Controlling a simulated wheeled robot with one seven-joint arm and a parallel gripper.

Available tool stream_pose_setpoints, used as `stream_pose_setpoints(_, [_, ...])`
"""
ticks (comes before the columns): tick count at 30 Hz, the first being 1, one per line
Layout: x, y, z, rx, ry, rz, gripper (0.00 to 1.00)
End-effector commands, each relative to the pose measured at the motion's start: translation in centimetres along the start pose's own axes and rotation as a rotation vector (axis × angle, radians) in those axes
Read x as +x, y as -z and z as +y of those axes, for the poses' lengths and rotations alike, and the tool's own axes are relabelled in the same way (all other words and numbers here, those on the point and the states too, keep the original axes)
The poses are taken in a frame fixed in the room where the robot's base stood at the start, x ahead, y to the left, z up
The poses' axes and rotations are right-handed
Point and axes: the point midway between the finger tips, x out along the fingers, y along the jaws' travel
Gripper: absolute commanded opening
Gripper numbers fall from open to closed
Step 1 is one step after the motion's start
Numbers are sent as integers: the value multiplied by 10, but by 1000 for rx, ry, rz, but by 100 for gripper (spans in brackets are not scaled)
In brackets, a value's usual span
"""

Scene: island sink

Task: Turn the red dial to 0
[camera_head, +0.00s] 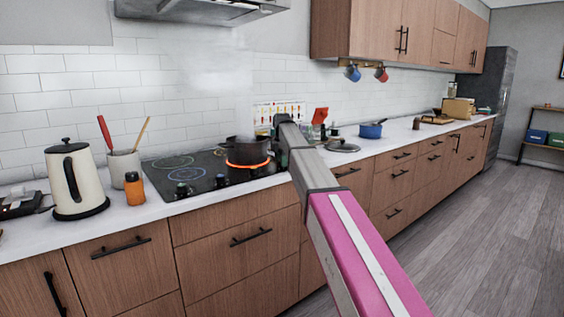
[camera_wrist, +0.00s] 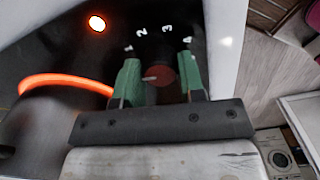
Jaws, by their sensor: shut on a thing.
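The red dial (camera_wrist: 163,77) sits between the green fingers of my gripper (camera_wrist: 158,72) in the wrist view, and the fingers are shut on its sides. A pale pointer mark on the dial points to the left in that view. White numerals 1, 2, 3 and 4 show in an arc beyond the dial; no 0 is readable. In the head view the arm reaches to the right front of the black cooktop (camera_head: 205,190), and the dial is hidden behind it.
A dark pot (camera_head: 247,150) stands on a glowing orange burner (camera_head: 248,165), close beside my gripper. An orange indicator light (camera_wrist: 97,23) is lit. A pot lid (camera_head: 342,146) and a blue pot (camera_head: 371,130) are to the right. A kettle (camera_head: 75,180) stands at left.

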Motion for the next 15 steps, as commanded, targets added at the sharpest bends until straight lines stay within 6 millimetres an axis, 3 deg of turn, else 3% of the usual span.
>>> stream_pose_setpoints(15, [-1,0,1,-165,-2,0,13])
